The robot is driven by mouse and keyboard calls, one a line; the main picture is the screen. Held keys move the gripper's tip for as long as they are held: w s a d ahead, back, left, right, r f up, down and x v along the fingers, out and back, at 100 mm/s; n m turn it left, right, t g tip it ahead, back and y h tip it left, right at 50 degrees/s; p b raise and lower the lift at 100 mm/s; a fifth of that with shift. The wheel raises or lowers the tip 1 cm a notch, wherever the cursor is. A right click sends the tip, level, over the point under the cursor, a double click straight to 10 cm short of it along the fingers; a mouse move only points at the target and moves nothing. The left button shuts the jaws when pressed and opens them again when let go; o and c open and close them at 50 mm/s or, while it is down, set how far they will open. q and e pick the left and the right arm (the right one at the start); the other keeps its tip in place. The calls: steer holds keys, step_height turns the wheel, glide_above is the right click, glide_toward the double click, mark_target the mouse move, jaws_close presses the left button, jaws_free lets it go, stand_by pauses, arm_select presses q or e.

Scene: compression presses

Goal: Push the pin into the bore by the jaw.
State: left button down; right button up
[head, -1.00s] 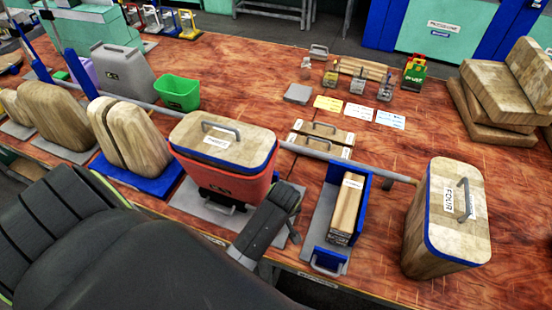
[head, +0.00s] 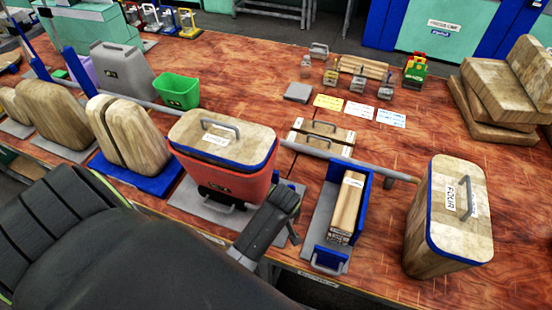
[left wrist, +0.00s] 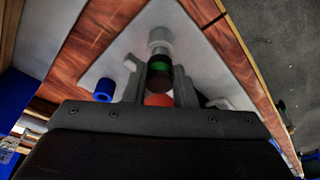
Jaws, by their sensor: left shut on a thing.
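My left gripper (head: 293,228) reaches from the left over the grey plate at the table's front edge, between the red bin and the blue-sided holder. In the left wrist view its two fingers (left wrist: 157,70) are shut on a dark pin (left wrist: 159,80) with a green band. A red round part (left wrist: 158,100) shows at the pin's near end. A pale grey cylinder (left wrist: 160,38) lies in line with its far end. I cannot tell whether the pin touches or enters it. The bore's opening is hidden. My right gripper is not in view.
A red bin (head: 228,183) with a wooden lid stands left of the gripper. A blue-sided holder (head: 362,195) with a wooden block stands right of it. A blue cylinder (left wrist: 104,90) is beside the left finger. A large wooden block (head: 430,240) stands further right.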

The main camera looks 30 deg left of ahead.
arm_select(q)
steer(key=shift+b+x, duration=0.45)
steer(key=shift+x, duration=0.5)
steer(key=c, duration=1.1)
jaws_free()
steer(key=shift+s+d, duration=0.2)
steer(key=shift+w, duration=0.15)
